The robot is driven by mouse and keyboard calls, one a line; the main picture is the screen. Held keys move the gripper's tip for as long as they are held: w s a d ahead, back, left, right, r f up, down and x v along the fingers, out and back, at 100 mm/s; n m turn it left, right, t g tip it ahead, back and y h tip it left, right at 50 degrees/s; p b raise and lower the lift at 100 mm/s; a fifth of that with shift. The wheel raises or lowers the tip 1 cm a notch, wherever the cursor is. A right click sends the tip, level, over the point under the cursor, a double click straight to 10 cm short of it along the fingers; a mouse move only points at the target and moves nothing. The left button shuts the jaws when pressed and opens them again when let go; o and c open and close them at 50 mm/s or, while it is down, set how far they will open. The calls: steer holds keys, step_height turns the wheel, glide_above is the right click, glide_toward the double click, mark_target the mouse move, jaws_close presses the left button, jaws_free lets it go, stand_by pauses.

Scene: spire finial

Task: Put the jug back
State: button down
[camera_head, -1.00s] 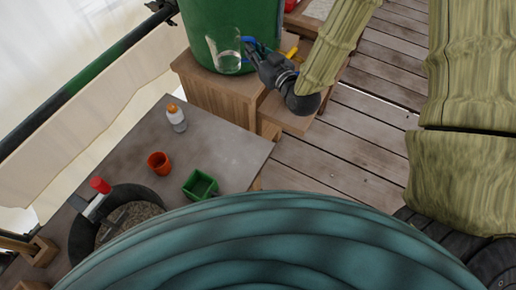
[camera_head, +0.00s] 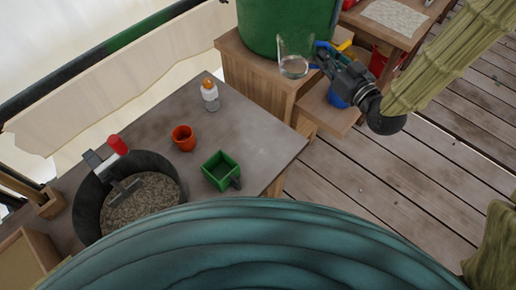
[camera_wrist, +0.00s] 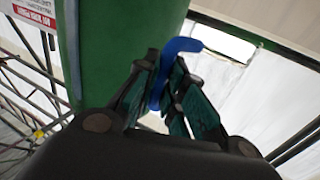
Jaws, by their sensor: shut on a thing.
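The jug (camera_head: 294,62) is clear, with a little liquid at its bottom and a blue handle. It looks roughly upright in the head view, in front of the lower part of the green barrel (camera_head: 275,25). I cannot tell whether it touches the wooden stand (camera_head: 255,70) beneath. My gripper (camera_head: 323,57) is at the jug's right side, shut on the blue handle. The wrist view shows the handle (camera_wrist: 172,60) between my gripper's fingers (camera_wrist: 163,92). The jug's clear body cannot be made out there.
A grey table (camera_head: 245,125) holds a white bottle with an orange cap (camera_head: 210,95), an orange pot (camera_head: 184,138), a green square pot (camera_head: 220,170) and a black tub of gravel (camera_head: 145,205). A lower wooden shelf (camera_head: 325,110) and a blue object (camera_head: 338,97) are below my gripper.

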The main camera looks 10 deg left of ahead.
steer(key=s+a+f+n+g+y+b, duration=0.45)
steer(key=s+f+g+b, duration=0.4)
steer(key=b, duration=0.45)
steer(key=s+a+f+n+g+y+b, duration=0.4)
steer(key=s+a+f+n+g+b, duration=0.2)
steer(key=s+f+b, duration=0.5)
steer(key=shift+h, duration=0.25)
steer(key=shift+w+a+f+b, duration=0.3)
steer(key=shift+w+f+b, duration=0.55)
steer(key=shift+w, duration=2.1)
steer(key=shift+w+a+f+b, duration=0.45)
steer(key=shift+w+f, duration=0.65)
steer(key=shift+w, duration=1.8)
steer(key=shift+w+a+f+b, duration=0.2)
steer(key=shift+w+f+b, duration=0.65)
steer(key=shift+w, duration=2.1)
steer(key=shift+f, duration=0.35)
steer(key=c, duration=1.5)
jaws_free()
steer(key=shift+r, duration=0.15)
steer(key=d, duration=0.4)
steer(key=d+p, duration=0.1)
steer(key=d, duration=0.7)
steer(key=shift+s, duration=0.25)
